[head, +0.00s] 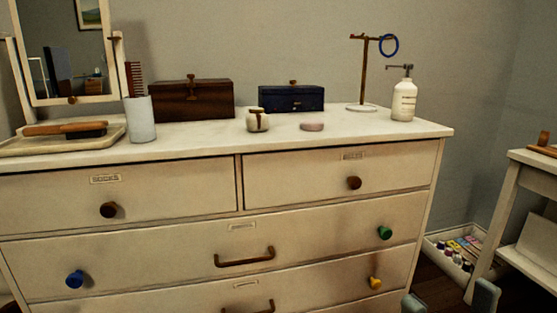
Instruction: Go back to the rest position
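Two grey-blue fingertips of my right gripper (449,300) show at the bottom edge of the head view, right of the dresser. They are spread apart with nothing visible between them. The rest of that gripper is cut off by the frame. My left gripper is not in view. The white dresser (140,195) fills most of the view, with its visible drawers shut.
On the dresser top stand a mirror (70,50), a tray (50,143), a cup with a comb (140,119), a brown box (192,100), a blue box (291,98), a small jar (257,121), a stand (363,75) and a pump bottle (404,100). A bin (437,250) sits on the floor near a white table (500,200).

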